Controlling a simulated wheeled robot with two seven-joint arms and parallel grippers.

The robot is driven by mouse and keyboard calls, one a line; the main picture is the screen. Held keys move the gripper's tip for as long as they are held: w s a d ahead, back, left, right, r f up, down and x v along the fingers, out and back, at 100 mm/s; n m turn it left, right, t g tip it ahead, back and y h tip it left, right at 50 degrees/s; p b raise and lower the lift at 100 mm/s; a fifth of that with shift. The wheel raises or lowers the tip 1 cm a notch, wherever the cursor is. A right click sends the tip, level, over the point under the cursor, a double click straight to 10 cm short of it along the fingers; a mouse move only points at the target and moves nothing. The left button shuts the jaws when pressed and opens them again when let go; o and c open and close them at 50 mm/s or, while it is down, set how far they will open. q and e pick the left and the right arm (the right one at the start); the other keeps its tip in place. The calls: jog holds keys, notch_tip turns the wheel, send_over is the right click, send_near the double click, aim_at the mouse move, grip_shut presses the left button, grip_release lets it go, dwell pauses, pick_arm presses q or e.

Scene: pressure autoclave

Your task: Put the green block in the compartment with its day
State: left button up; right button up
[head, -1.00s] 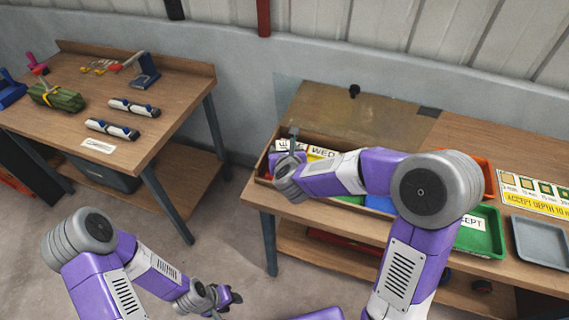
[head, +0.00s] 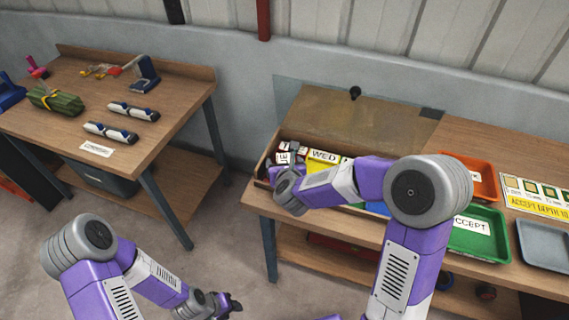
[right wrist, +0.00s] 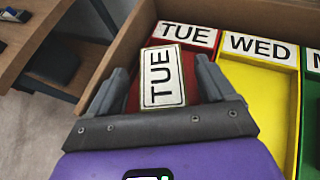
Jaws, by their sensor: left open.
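The wooden compartment box (head: 266,158) is on the right bench. In the right wrist view its red TUE compartment (right wrist: 209,58) is beside a yellow WED compartment (right wrist: 250,85) and a green one (right wrist: 312,110). A block with a white TUE label (right wrist: 163,76) lies in the red compartment, between my right gripper's fingers (right wrist: 163,80). Small gaps show on both sides of the block, so this gripper looks open. My left gripper (head: 226,303) is open and empty, low over the floor.
A green ACCEPT tray (head: 480,245), an orange tray (head: 478,178) and a grey tray (head: 545,245) stand right of the box. The left bench (head: 150,160) holds a green bundle (head: 55,100) and other items. Open floor lies between the benches.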

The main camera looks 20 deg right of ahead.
jog(key=shift+r, duration=0.1)
jog(key=shift+r+p, duration=0.2)
jog(key=shift+p, duration=0.15)
jog(key=p+v, duration=0.1)
jog(key=v, duration=1.1)
jog(key=shift+f, duration=0.2)
jog(key=shift+f, duration=0.1)
